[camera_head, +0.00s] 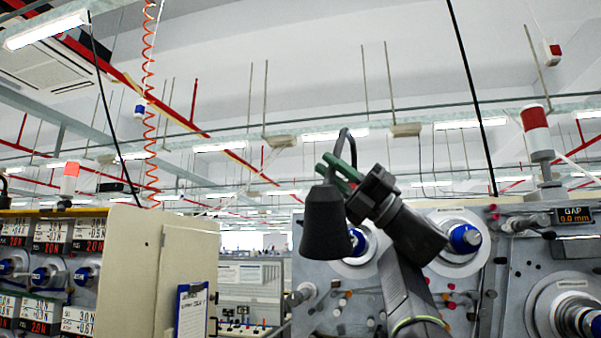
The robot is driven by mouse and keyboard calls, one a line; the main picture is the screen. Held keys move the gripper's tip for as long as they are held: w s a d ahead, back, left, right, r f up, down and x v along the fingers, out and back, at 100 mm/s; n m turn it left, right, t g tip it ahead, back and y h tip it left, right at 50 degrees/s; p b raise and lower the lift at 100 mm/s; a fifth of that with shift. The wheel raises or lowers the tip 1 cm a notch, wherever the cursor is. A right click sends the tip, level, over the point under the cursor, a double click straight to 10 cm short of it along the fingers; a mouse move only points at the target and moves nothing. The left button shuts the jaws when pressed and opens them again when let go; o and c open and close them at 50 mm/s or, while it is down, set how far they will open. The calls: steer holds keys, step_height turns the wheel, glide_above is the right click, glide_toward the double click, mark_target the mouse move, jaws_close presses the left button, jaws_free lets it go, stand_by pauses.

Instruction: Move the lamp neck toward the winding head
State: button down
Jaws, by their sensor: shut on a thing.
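The lamp has a black cone-shaped shade (325,225) hanging mouth down near the middle of the view. Its thin dark neck (346,132) curves in a loop above the shade. My gripper (337,169), with green fingers, is shut on the neck just above the shade. My wrist and arm partly hide the machine behind, and the lower run of the neck is hard to make out. The grey winding machine (515,262) stands behind and to the right, with white spools on blue hubs (466,238). I cannot tell which part is the winding head.
A large metal spindle (577,315) stands at the lower right. A beige cabinet (148,260) with a blue clipboard (192,310) and tension readouts is at the left. A red coiled hose (150,100) and black cables hang overhead.

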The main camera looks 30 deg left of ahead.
steer(key=d+g+h, duration=0.1)
steer(key=d, duration=0.1)
steer(key=w+d+n+g+h, duration=0.1)
steer(key=d+g, duration=0.1)
steer(key=shift+d+p, duration=0.2)
steer(key=shift+p, duration=0.1)
steer(key=c, duration=1.4)
jaws_free()
